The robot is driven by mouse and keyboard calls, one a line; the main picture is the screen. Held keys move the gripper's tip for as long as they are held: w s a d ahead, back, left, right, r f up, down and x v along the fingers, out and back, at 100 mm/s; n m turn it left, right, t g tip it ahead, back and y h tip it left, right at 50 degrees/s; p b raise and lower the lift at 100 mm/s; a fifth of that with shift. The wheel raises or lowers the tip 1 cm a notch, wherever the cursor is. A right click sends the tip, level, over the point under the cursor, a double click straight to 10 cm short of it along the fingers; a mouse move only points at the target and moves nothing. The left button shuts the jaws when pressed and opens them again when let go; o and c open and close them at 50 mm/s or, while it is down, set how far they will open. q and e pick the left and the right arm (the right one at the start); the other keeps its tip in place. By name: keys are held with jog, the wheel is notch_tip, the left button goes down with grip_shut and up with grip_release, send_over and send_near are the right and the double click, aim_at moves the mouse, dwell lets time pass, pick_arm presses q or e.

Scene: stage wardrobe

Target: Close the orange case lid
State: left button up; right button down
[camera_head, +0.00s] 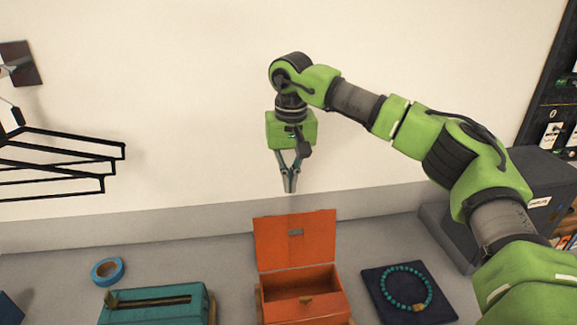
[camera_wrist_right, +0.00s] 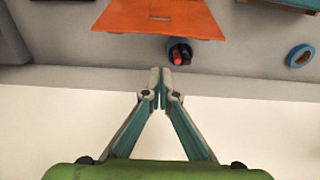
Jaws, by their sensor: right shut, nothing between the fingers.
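The orange case (camera_head: 300,308) stands on the grey counter with its lid (camera_head: 296,243) raised upright at the back. The front box part is open and looks empty, with a small brass-coloured clasp at its front. My right gripper (camera_head: 290,190) is shut and empty, pointing down above and behind the lid. In the right wrist view the shut fingertips (camera_wrist_right: 160,72) are apart from the orange lid (camera_wrist_right: 160,17), which shows at the top edge. My left gripper is not in view.
A teal box (camera_head: 160,306) stands left of the case, with a blue tape roll (camera_head: 107,270) behind it. A bead necklace (camera_head: 405,287) lies on a dark pad at right. A dark cup with a red item (camera_wrist_right: 179,53) sits behind the lid. Black hangers (camera_head: 60,160) hang at left.

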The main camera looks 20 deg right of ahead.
pick_arm(q)
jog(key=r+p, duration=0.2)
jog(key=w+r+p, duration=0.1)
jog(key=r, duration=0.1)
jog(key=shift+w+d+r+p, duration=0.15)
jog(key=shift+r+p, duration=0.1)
jog(key=shift+p, duration=0.15)
pick_arm(e)
jog(key=s+f, duration=0.1)
jog(key=f, duration=0.1)
jog(key=s+f, duration=0.2)
jog(key=shift+a, duration=0.4)
jog(key=shift+w, duration=0.15)
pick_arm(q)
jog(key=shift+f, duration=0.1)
